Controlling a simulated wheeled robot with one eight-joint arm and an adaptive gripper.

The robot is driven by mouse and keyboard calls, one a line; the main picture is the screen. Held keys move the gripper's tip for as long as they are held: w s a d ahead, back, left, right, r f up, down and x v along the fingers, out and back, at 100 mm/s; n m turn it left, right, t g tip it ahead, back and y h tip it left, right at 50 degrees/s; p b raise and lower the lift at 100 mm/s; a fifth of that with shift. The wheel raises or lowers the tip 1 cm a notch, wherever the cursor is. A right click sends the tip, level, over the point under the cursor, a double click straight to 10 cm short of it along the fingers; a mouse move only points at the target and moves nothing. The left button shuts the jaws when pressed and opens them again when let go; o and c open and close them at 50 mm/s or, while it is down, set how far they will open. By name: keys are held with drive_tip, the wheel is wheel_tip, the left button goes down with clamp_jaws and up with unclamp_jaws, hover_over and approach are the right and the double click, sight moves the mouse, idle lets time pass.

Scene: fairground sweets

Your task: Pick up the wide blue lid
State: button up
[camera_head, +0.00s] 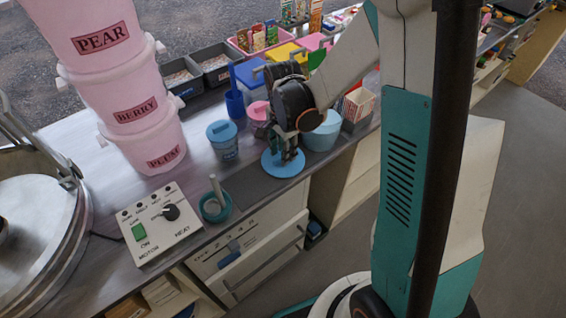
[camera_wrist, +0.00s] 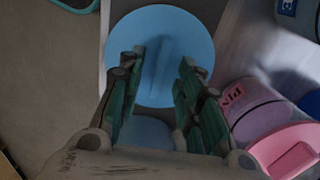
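The wide blue lid (camera_head: 272,168) is a flat light-blue disc lying on a dark strip near the counter's front edge, right of the labelled blue cup. In the wrist view the lid (camera_wrist: 150,28) shows a raised ridge across its middle. My gripper (camera_head: 288,156) points down over the lid. In the wrist view my gripper (camera_wrist: 162,60) is open, its two green fingers apart on either side of the ridge. I see no clear contact, and the fingers cover part of the lid.
A light-blue tub (camera_head: 323,134) stands just right of my gripper. The lidded blue cup (camera_head: 223,147) stands to the left, and a teal pot (camera_head: 216,207) nearer the front. A purple jar (camera_wrist: 250,110) with a pink lid (camera_wrist: 287,150) is close by in the wrist view.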

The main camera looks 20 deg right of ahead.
drive_tip(key=shift+f, duration=0.5)
clamp_jaws()
drive_tip(key=shift+r, duration=0.2)
